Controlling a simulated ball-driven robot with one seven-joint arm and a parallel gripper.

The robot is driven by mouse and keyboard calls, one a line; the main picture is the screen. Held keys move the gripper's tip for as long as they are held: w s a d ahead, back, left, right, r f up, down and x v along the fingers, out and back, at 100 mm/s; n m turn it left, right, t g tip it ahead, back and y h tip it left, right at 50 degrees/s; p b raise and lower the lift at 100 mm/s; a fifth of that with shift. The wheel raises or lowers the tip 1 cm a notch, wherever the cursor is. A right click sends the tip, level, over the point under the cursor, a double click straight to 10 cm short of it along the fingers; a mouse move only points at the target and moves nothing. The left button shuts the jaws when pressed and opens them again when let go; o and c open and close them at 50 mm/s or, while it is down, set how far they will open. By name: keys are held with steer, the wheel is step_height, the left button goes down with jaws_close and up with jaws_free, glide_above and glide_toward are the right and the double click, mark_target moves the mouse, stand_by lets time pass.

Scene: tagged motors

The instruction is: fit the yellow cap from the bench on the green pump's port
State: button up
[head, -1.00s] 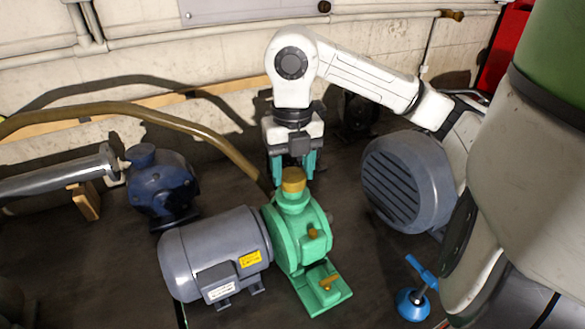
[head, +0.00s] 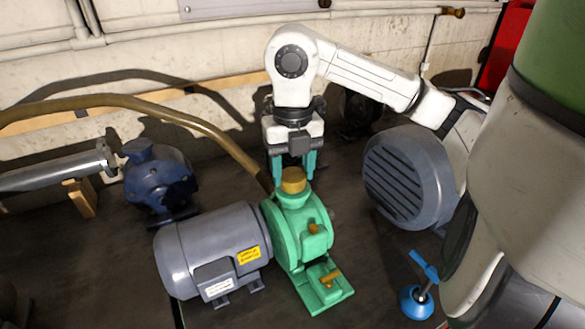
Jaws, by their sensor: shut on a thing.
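The green pump (head: 296,236) stands on the bench, with its port pointing up. The yellow cap (head: 293,181) sits at the top of the port, upright, and looks in line with it. I cannot tell whether it is fully seated. My gripper (head: 294,172) points straight down from above, with a teal finger on either side of the cap, shut on it. The far side of the cap and the port's rim are hidden.
A grey motor (head: 212,255) adjoins the pump on the left. A blue pump (head: 160,183) and a brown hose (head: 180,120) lie behind it. A large grey motor (head: 405,180) stands to the right. A blue-handled valve (head: 418,298) is at front right.

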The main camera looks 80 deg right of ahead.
steer(key=shift+f+b, duration=0.4)
steer(key=shift+b, duration=0.05)
steer(key=o, duration=1.1)
steer(key=shift+r, duration=0.15)
steer(key=shift+r+p, duration=1)
steer(key=shift+r, duration=1.9)
step_height(320, 180, up, 11)
steer(key=b, duration=0.1)
steer(key=shift+b, duration=0.35)
